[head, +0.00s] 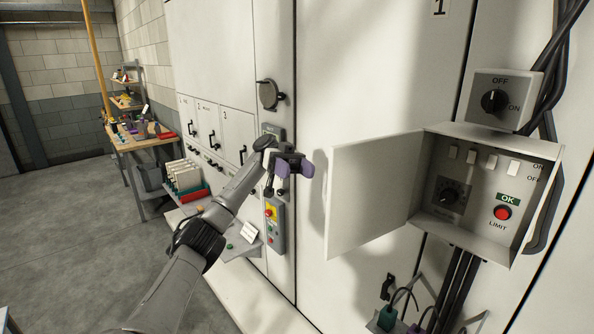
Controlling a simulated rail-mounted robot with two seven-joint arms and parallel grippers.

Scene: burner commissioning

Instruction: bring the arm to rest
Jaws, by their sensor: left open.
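My left arm comes in from the lower left, and its gripper (291,181) is in front of the tall white cabinet. The gripper is open, with nothing seen between its fingers. It is near a narrow control panel (274,226) with a red button on a yellow field and a green button, and it hides part of the column above that panel. My right gripper is not in view.
An open control box (472,222) with its door (369,194) swung left juts from the cabinet at right. A rotary switch box (499,101) sits above it beside black cables. Floor at left is clear.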

